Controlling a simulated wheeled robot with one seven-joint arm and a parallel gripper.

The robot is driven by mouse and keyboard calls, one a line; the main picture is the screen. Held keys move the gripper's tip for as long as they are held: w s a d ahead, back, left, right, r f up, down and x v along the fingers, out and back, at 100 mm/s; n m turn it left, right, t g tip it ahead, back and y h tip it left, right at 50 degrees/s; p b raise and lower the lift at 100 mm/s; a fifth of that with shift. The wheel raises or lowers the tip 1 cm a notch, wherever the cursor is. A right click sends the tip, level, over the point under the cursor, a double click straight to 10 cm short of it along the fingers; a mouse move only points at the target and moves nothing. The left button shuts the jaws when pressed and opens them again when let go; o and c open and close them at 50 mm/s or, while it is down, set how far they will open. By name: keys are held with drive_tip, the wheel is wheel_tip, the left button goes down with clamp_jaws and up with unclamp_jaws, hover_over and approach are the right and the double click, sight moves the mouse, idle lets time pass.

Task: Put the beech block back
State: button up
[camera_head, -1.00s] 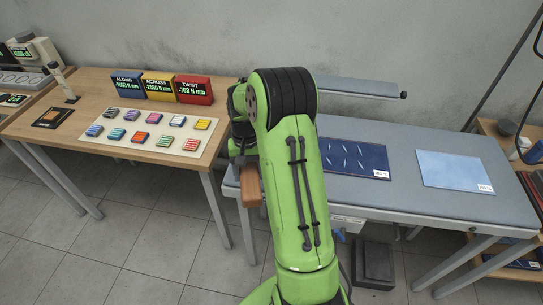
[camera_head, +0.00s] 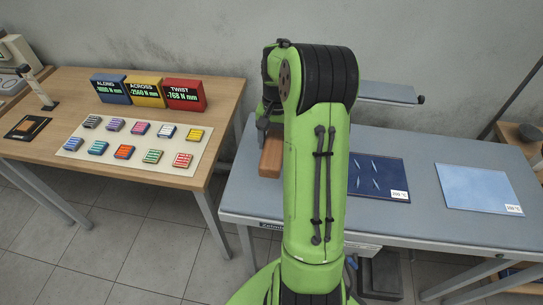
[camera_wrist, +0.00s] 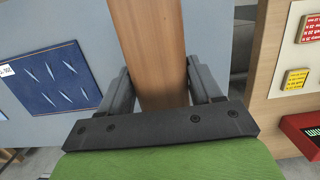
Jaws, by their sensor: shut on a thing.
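The beech block (camera_head: 271,158), a long reddish-brown wooden bar, shows just left of my arm in the head view, over the left end of the grey bench (camera_head: 427,160). My gripper (camera_head: 263,128) is partly hidden behind my arm there. In the wrist view the beech block (camera_wrist: 148,40) stands between the two dark fingers of my gripper (camera_wrist: 162,85), which are shut on it. The block runs up out of the top of that view. I cannot tell whether it touches the bench.
A blue slitted panel (camera_head: 378,178) and a pale blue panel (camera_head: 475,187) lie on the bench, with a raised grey shelf (camera_head: 388,93) behind. The wooden table (camera_head: 60,95) at left bears a board of coloured blocks (camera_head: 185,143) and three display boxes (camera_head: 145,92). A gap separates the tables.

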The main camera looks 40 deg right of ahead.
wheel_tip(320, 180, down, 10)
drive_tip(key=shift+r+b, duration=0.1)
drive_tip(key=shift+b, duration=0.8)
drive_tip(key=shift+f, duration=0.2)
drive_tip(key=o, duration=1.1)
drive_tip(key=shift+o, duration=0.2)
